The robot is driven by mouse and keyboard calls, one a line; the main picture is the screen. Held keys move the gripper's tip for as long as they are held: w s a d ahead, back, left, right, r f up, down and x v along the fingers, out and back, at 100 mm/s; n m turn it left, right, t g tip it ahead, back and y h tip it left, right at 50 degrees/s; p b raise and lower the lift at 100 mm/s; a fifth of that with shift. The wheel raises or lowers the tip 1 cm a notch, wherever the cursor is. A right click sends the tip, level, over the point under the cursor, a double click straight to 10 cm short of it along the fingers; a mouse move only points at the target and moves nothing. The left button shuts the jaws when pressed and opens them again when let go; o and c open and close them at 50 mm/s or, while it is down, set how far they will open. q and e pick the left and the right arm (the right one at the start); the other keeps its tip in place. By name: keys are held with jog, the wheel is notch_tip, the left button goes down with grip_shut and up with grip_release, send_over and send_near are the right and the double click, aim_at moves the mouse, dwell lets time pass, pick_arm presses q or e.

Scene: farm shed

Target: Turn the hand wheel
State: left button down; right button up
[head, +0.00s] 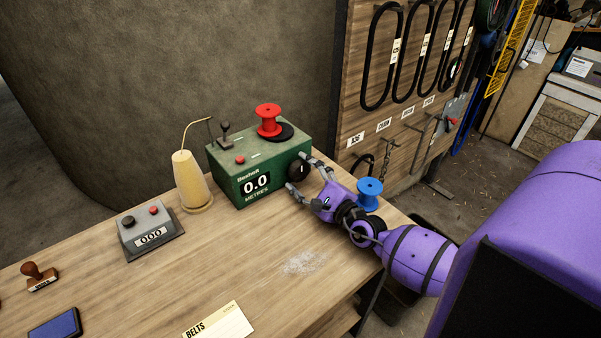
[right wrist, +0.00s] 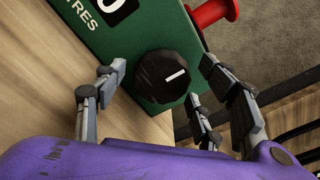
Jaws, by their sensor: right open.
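The hand wheel is a black faceted knob (head: 298,169) on the right end of the green measuring box (head: 228,189), whose display reads 0.0. In the right wrist view the knob (right wrist: 160,84) shows a white mark and lies ahead, between the fingers. My right gripper (head: 299,172) is open, with its fingers spread on either side of the knob. In the right wrist view the gripper (right wrist: 145,84) holds nothing, and I cannot tell whether any finger touches the knob. My left gripper is out of view.
A red spool (head: 268,118) and a small lever (head: 224,131) stand on the box. A cone of yarn (head: 190,180) and a grey counter (head: 148,232) stand to its left. A blue spool (head: 369,192) is close by my right gripper.

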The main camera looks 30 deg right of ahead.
jog(key=shift+w, duration=0.5)
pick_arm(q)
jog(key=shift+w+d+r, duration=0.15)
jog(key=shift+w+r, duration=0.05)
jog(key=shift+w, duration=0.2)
